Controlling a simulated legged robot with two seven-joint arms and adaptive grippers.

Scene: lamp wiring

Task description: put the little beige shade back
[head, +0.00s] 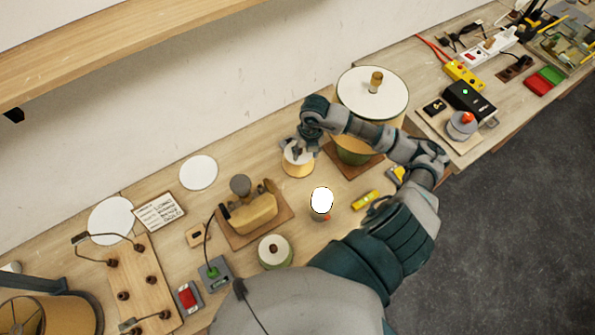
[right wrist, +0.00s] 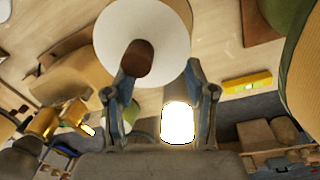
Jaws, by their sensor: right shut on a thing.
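The little beige shade (head: 296,170) has a white top and a beige side. It is under my right gripper (head: 303,147), near the middle of the bench. In the right wrist view the shade (right wrist: 165,25) shows its white disc and brown knob (right wrist: 137,60) at the fingertips of my right gripper (right wrist: 163,78). The gripper is shut on the shade at its knob; the exact contact is hard to see. A lit white bulb (head: 322,199) stands uncovered in front of the shade, and glows in the right wrist view too (right wrist: 178,122). My left gripper is out of view.
A large white-topped shade (head: 372,97) stands behind my right arm. A small green-rimmed shade (head: 276,252), a wooden block on a board (head: 252,213) and a yellow level (head: 365,200) are nearby. A white disc (head: 198,172) lies further left.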

